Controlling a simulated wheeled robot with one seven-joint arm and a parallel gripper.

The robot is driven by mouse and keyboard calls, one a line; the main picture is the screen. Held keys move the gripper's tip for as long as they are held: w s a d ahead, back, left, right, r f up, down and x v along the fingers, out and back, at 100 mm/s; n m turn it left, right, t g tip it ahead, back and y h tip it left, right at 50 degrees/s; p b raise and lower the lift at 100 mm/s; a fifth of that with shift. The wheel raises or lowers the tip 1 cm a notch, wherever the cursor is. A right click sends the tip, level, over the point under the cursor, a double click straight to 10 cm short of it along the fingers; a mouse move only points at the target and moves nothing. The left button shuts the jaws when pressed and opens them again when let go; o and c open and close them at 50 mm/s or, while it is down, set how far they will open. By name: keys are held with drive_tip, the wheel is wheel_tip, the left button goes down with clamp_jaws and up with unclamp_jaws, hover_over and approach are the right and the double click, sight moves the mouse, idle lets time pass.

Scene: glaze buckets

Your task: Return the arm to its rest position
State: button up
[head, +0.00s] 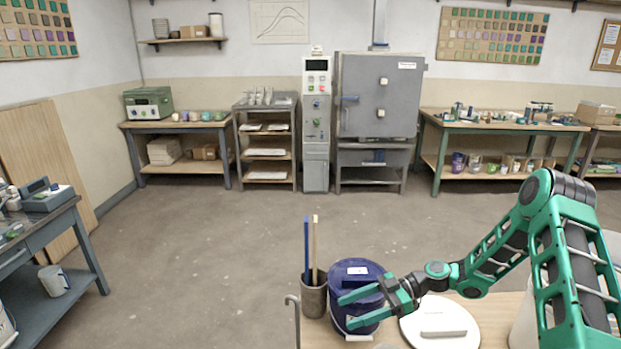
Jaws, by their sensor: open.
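My arm (495,255) is green and black and reaches in from the right. My gripper (362,306) is open, with its two green fingers pointing left. It is in front of a dark blue bucket (358,272) with a lid and a white label on top. From this view I cannot tell whether the fingers touch the bucket. The fingers hide part of the bucket's side.
The bucket stands on a wooden surface (484,307) beside a grey pot (313,297) holding a blue and a wooden stick. A round white lid (440,325) lies to the right. A bench (60,232) is at left. The middle floor (220,230) is clear.

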drive_tip(key=s+d+r+m+t+h, duration=0.1)
drive_tip(key=s+d+r+m+h, duration=0.55)
drive_tip(key=d, duration=0.35)
drive_tip(key=s+d+r+m+h, duration=0.5)
drive_tip(key=s+d+r+m, duration=0.15)
drive_tip(key=d, duration=0.35)
drive_tip(key=s+d+r+m+h, duration=0.1)
drive_tip(key=s+d+r+m, duration=0.1)
drive_tip(key=s, duration=0.4)
drive_tip(key=s+d+r+m+t+h, duration=0.1)
drive_tip(key=s+d+r+m, duration=0.2)
drive_tip(key=s+m, duration=0.3)
drive_tip(key=s+d+r+m+h, duration=0.1)
drive_tip(key=s+d+r+m, duration=0.2)
drive_tip(key=s, duration=0.4)
drive_tip(key=shift+s+r+m+t, duration=0.3)
drive_tip(key=shift+s+r+m, duration=0.1)
drive_tip(key=shift+r, duration=0.3)
drive_tip(key=shift+w, duration=0.1)
drive_tip(key=shift+c, duration=0.5)
